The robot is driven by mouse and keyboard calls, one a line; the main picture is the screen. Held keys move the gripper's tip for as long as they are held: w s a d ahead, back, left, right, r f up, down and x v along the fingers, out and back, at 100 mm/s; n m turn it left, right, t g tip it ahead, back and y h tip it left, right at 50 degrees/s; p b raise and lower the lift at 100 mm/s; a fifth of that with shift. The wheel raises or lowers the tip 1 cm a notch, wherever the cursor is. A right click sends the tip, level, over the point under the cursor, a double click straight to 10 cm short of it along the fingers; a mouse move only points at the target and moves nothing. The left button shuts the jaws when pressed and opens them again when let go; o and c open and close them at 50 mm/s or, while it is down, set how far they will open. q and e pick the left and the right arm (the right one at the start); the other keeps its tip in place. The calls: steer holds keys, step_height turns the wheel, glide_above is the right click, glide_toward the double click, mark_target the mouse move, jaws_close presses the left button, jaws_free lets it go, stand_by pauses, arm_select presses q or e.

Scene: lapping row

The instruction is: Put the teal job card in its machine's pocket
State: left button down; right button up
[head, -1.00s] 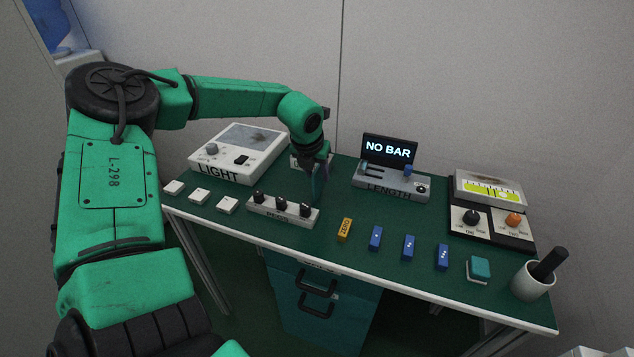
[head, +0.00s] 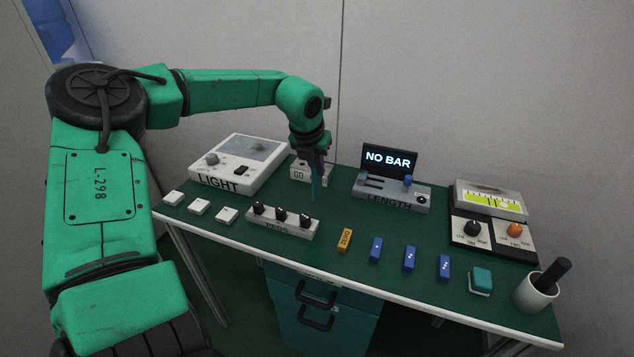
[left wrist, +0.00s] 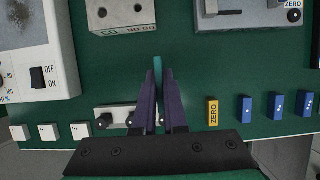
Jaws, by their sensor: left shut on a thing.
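My left gripper (head: 317,168) is shut on a thin teal card (head: 316,188), which hangs edge-on and upright over the green table, behind the PEGS block. In the left wrist view the card (left wrist: 158,68) shows as a narrow teal strip between the dark fingers of the gripper (left wrist: 157,90). Its lower end and any print on it are hidden or too thin to read. I cannot tell whether it touches the table. No pocket can be made out clearly in either view. My right gripper is not in view.
Behind the card stands a white GO block (head: 300,174), with the LIGHT box (head: 205,177) to its left and the LENGTH gauge (head: 390,193) to its right. The PEGS block (head: 283,224) is in front. Blue blocks, a teal-topped block (head: 480,280) and a cup (head: 536,293) line the right front.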

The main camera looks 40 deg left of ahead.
arm_select(q)
step_height(320, 180, up, 15)
